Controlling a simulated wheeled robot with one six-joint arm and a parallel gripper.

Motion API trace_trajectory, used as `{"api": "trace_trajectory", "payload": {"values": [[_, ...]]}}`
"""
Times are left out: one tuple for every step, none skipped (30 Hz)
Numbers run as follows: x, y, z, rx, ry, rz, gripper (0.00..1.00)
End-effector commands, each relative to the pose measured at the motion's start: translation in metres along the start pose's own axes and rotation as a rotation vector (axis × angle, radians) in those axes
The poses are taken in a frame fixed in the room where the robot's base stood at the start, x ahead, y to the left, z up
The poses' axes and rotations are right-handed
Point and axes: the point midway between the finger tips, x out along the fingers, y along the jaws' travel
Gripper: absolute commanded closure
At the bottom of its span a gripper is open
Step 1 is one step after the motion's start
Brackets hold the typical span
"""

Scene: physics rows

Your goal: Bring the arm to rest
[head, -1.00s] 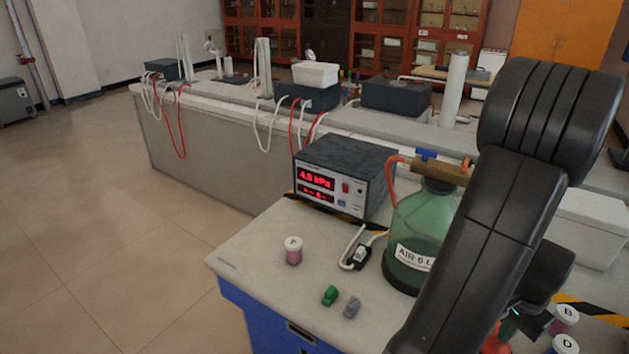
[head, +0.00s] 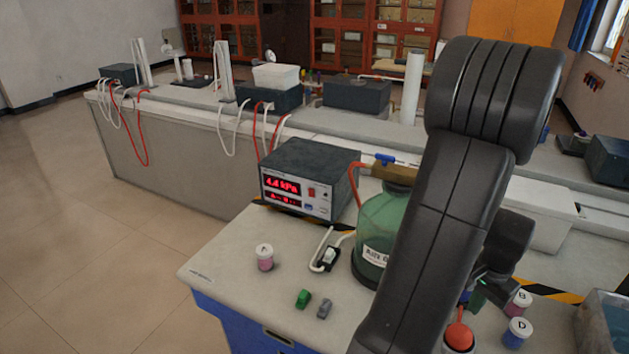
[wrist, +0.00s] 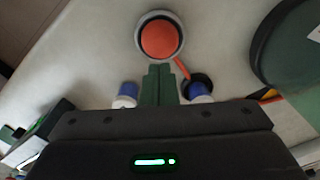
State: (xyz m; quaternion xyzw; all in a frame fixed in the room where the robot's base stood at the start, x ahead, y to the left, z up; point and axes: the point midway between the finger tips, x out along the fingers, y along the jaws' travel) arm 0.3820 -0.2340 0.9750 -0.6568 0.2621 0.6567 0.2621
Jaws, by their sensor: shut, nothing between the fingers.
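My gripper (head: 477,297) is at the right of the bench in the head view, partly hidden behind my own arm. In the wrist view its green fingers (wrist: 159,75) are together, with nothing between them. The red knob also shows in the head view (head: 459,337), below the gripper. I cannot tell how large the gap between fingers and knob is.
A green glass bottle (head: 378,222) stands left of my arm, beside a display box (head: 308,180) reading 4.4 kPa. Jars A (head: 265,257), B (head: 518,304) and D (head: 516,332), a green block (head: 303,299) and a grey block (head: 325,309) stand on the bench (head: 225,262).

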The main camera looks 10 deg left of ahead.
Motion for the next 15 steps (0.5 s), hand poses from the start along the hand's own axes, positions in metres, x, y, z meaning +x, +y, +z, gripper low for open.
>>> {"api": "trace_trajectory", "payload": {"values": [[-0.0057,0.0,-0.0001,0.0,0.0,0.0,1.0],[-0.0061,0.0,0.0,0.0,0.0,0.0,1.0],[-0.0059,0.0,0.0,0.0,0.0,0.0,1.0],[-0.0055,0.0,0.0,0.0,0.0,0.0,1.0],[-0.0051,0.0,0.0001,0.0,0.0,0.0,1.0],[-0.0047,0.0,0.0,0.0,0.0,0.0,1.0],[-0.0046,0.0,0.0,0.0,0.0,0.0,1.0],[-0.0046,0.0,0.0,0.0,0.0,0.0,1.0],[-0.0046,0.0,0.0,0.0,0.0,0.0,1.0],[-0.0044,0.0,0.0001,0.0,0.0,0.0,1.0],[-0.0041,0.0,0.0001,0.0,0.0,0.0,1.0],[-0.0034,0.0,0.0001,0.0,0.0,0.0,1.0],[-0.0026,0.0,0.0001,0.0,0.0,0.0,1.0],[-0.0016,0.0,0.0001,0.0,-0.001,0.0,1.0],[0.0002,0.0001,0.0002,0.0,-0.001,0.0,1.0]]}}
